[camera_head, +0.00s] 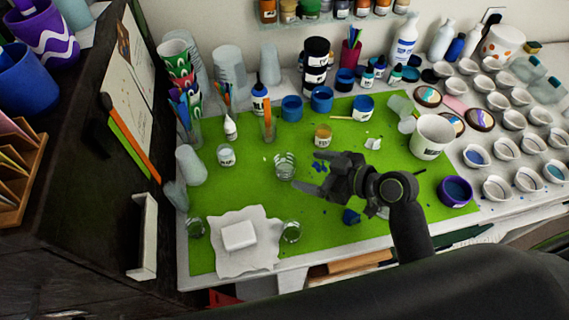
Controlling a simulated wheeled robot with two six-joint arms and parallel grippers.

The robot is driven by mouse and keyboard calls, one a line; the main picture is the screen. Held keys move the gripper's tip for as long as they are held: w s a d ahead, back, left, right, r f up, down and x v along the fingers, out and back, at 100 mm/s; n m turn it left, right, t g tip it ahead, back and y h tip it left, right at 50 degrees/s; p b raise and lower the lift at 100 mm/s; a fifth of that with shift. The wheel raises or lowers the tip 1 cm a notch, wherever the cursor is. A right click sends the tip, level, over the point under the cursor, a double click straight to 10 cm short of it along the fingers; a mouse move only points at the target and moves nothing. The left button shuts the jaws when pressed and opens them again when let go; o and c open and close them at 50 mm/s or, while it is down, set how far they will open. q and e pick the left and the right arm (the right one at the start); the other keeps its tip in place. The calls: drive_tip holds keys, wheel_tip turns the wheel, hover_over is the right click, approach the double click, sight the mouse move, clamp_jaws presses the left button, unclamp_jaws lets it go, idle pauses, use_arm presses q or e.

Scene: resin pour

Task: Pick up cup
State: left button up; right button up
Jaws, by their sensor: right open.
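Several cups are in view, and I cannot tell which one the task means. A clear cup (285,166) stands on the green mat (245,190) near its middle. A large white cup (431,136) stands at the mat's right edge. A translucent cup (190,165) lies near the mat's left edge. Small clear cups stand at the front, one right of the white paper (291,232) and one at its left (195,228). My right gripper (308,171) is open and empty over the mat. Its fingers point left, just right of the middle clear cup. My left gripper is not in view.
Stacked cups (228,68), paint jars (322,98) and bottles (404,40) line the back. Several small white bowls (497,188) cover the right side. A white block (239,235) rests on paper at the front left. A dark cabinet (90,190) bounds the left.

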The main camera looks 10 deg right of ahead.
sight(277, 159)
drive_tip(key=p+x, duration=0.1)
drive_tip(key=x, duration=0.3)
drive_tip(key=shift+w+a+r, duration=0.1)
drive_tip(key=shift+w+a, duration=0.05)
drive_tip(key=shift+x, duration=0.8)
drive_tip(key=shift+w+a+p, duration=0.2)
drive_tip(key=shift+w+p, duration=0.2)
drive_tip(key=shift+p, duration=0.2)
drive_tip(key=shift+p+x, duration=0.75)
drive_tip(key=shift+x, duration=1.4)
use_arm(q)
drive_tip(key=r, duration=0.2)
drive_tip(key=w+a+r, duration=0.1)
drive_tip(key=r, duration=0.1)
use_arm(e)
drive_tip(key=shift+d+f, duration=0.2)
drive_tip(key=c, duration=1.1)
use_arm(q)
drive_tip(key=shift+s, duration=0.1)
use_arm(e)
drive_tip(key=shift+r, duration=0.1)
